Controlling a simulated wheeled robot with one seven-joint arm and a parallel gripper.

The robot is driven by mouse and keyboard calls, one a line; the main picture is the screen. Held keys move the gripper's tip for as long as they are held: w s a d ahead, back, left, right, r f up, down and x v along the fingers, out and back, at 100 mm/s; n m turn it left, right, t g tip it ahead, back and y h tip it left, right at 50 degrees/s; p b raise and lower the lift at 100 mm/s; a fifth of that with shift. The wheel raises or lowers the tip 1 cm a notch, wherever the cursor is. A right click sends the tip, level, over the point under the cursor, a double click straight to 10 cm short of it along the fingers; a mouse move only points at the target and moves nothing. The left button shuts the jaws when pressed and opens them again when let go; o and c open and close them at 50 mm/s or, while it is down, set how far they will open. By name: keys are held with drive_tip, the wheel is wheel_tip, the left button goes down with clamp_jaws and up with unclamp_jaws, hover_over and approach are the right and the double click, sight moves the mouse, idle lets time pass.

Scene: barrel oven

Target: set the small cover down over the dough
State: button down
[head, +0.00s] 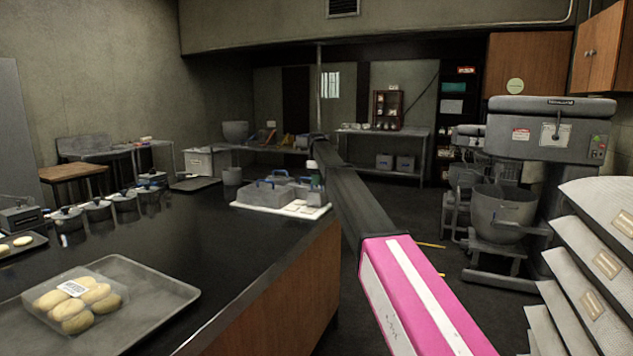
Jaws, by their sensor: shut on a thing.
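A white board (322,213) lies at the right end of the dark counter, with grey box-like covers with blue handles on it. The larger cover (262,198) stands at the left of the board. A small grey cover (302,190) is at its right, under my gripper (313,176). My gripper is small and dark here, and its fingers are hard to make out. It is shut on the small cover. Pale dough pieces (301,208) show at the board's front. I cannot tell whether the small cover touches the board or hangs just above it.
A tray (165,290) with a clear pack of buns (80,300) lies at the counter's front left. Several lidded pots (97,208) stand along its far left. A mixer (505,210) and stacked sacks (590,270) are at the right.

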drive_tip(key=shift+f, duration=0.45)
idle(0.3)
drive_tip(key=c, duration=1.1)
unclamp_jaws()
wheel_tip(320, 180, up, 10)
drive_tip(key=s+d+f+m, duration=0.2)
drive_tip(key=s+d+f, duration=0.45)
drive_tip(key=f, duration=0.35)
drive_tip(key=s+d+f+m, duration=0.2)
drive_tip(key=s+d+f, duration=0.4)
drive_tip(key=f, duration=0.4)
drive_tip(key=s+d+f+m, duration=0.2)
drive_tip(key=s+d+f, duration=0.2)
drive_tip(key=s+f, duration=0.5)
drive_tip(key=s+d+f+m, duration=0.2)
drive_tip(key=s+d+f, duration=0.2)
drive_tip(key=s, duration=0.6)
drive_tip(key=s+d+f+m, duration=0.3)
drive_tip(key=s+d+f, duration=0.1)
drive_tip(key=s+f, duration=0.4)
drive_tip(key=s+d+f+m, duration=0.2)
drive_tip(key=s+d+f, duration=0.2)
drive_tip(key=s, duration=0.9)
wheel_tip(320, 180, down, 3)
drive_tip(key=shift+d+m, duration=0.15)
drive_tip(key=shift+m, duration=0.25)
